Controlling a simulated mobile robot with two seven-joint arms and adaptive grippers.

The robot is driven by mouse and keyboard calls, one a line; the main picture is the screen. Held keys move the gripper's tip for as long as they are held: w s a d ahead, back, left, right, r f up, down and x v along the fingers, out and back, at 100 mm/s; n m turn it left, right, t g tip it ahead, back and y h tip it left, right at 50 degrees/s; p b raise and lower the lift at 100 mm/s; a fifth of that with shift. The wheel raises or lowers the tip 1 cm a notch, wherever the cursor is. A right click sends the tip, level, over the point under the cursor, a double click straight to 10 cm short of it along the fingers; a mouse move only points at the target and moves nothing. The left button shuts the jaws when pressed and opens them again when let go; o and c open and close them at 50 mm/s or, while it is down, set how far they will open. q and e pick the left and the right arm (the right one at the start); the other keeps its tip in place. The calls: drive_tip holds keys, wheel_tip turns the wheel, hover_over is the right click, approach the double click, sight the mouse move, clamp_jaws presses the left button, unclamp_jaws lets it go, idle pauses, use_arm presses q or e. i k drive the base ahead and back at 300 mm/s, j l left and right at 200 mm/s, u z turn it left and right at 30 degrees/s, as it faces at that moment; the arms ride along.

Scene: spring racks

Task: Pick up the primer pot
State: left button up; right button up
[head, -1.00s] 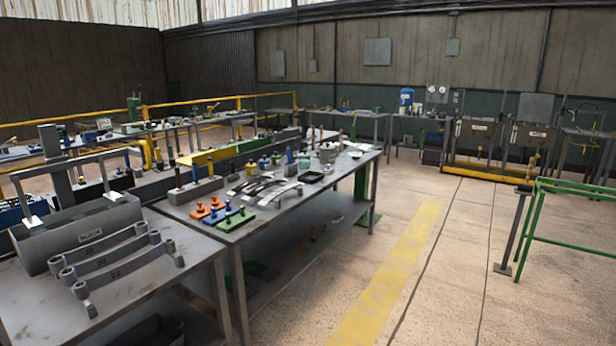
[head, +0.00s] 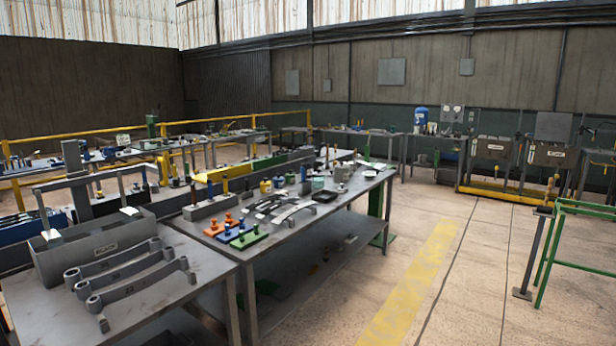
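Neither of my grippers shows in the head view. I cannot tell for sure which item is the primer pot. Several small pots and bottles stand upright at the back of the middle workbench (head: 285,246), among them a small yellow pot (head: 265,187) and a blue bottle (head: 303,173). They are too small at this distance to read any label. A grey cup-like vessel (head: 341,174) stands farther right on the same bench.
Orange, blue and green blocks with knobs (head: 249,238), curved metal strips (head: 285,213) and a black tray (head: 325,196) lie on the middle bench. A nearer bench holds leaf springs (head: 138,276) and a grey trough (head: 95,252). Open floor with a yellow stripe (head: 412,285) lies right; a green frame (head: 575,235) stands beyond.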

sight(307, 167)
drive_tip(key=i+l+z, duration=0.35)
drive_tip(key=i, duration=0.35)
drive_tip(key=i+l+z, duration=0.35)
drive_tip(key=i, duration=0.35)
drive_tip(key=i+z, duration=0.3)
drive_tip(key=i, duration=2.1)
drive_tip(key=i+l+u, duration=0.15)
drive_tip(key=i, duration=0.35)
drive_tip(key=i+u, duration=0.1)
drive_tip(key=i, duration=0.45)
drive_tip(key=i+l+u, duration=0.15)
drive_tip(key=i, duration=0.35)
drive_tip(key=l, duration=0.1)
